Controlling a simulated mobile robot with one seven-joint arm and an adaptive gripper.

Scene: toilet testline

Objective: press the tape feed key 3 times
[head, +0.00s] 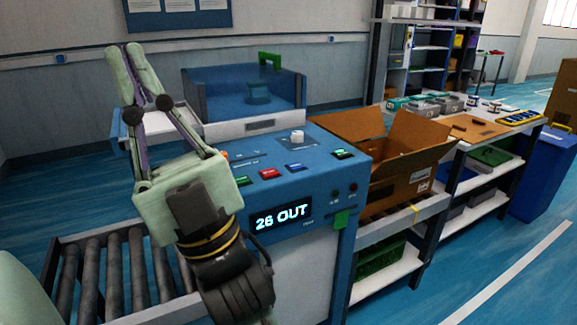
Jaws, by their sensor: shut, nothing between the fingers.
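The blue machine's control panel (300,160) stands in front of me, with a red key (269,174), a blue key (294,167) and a green key (342,154) on its sloped top. The labels are too small to read, so I cannot tell which is the tape feed key. A white knob (297,137) stands behind the keys. The lit display (281,217) on the front reads "26 OUT". My gripper (133,48) is shut and empty, raised to the left of the panel, its fingertips pointing up and away from the keys. My wrist hides the panel's left end.
A roller conveyor (115,262) lies at the left. A blue clear-walled enclosure (245,95) with a green handle stands behind the panel. An open cardboard box (405,182) stands close at its right, beside a shelf bench. Space above the keys is clear.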

